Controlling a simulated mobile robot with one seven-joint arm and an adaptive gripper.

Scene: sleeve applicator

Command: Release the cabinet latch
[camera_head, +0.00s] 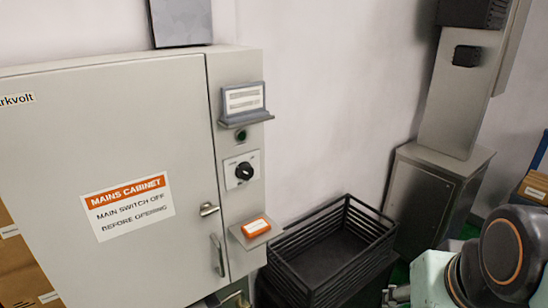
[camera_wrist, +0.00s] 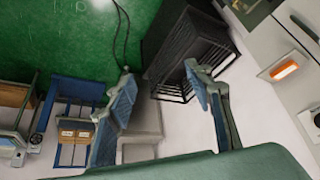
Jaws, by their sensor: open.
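The grey mains cabinet (camera_head: 150,110) stands at the left in the head view, its door closed. A small metal latch lever (camera_head: 208,209) sits at the door's right edge, pointing left. A vertical pull handle (camera_head: 217,255) is below it. My gripper (camera_wrist: 160,75) is open and empty in the wrist view, its two blue-padded fingers apart. It is away from the cabinet, whose side panel shows at the upper right there. My gripper's fingers are not clearly visible in the head view.
A round black switch (camera_head: 244,171) and a ledge with an orange-white block (camera_head: 256,226) are right of the door. A black slatted crate (camera_head: 330,250) stands beside the cabinet; it also shows in the wrist view (camera_wrist: 190,45). A metal pedestal (camera_head: 435,195) is further right.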

